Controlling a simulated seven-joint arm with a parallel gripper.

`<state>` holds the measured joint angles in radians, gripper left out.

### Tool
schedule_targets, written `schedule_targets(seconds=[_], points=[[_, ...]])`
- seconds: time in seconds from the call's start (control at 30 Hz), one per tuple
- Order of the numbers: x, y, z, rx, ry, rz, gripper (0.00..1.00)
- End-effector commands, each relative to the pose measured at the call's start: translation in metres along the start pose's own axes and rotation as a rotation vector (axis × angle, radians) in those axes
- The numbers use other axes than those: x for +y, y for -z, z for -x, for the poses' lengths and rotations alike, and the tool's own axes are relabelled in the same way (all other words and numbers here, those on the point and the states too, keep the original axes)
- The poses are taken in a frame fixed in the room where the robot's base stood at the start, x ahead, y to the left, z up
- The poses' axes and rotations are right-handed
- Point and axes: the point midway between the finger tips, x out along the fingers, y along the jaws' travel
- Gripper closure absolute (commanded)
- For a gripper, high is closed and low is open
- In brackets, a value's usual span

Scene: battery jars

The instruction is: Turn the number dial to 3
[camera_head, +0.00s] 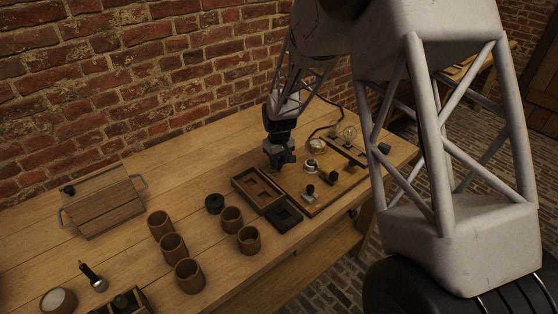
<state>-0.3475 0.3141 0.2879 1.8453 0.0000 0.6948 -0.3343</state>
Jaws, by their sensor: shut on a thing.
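My gripper (280,164) is black and points down at the back left edge of a wooden board (340,185) with electrical parts. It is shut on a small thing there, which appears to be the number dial. The jaws hide that thing, so its numbers and pointer setting cannot be read. In front of the gripper on the board are a small round metal-topped part (311,164) and a small dark-knobbed part (309,192).
A glass bulb (348,133) stands at the board's back. A wooden tray (258,189) and a dark lidlike piece (284,216) lie left of the board. Several brown cups (173,246) and a wooden box (103,202) with handles stand farther left. Bare tabletop lies behind the cups.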

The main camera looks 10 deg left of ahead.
Motion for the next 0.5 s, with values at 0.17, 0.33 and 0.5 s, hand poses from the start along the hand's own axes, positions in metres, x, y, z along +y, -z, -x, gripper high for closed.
schedule_targets(seconds=[0.17, 0.33, 0.5], points=[[-0.0001, 0.0006, 0.0010, 0.002, 0.000, -0.167, 0.92], [-0.0003, 0.0004, 0.0004, 0.001, 0.000, -0.329, 0.92], [-0.0003, 0.0007, 0.0009, 0.002, 0.000, -0.489, 0.92]])
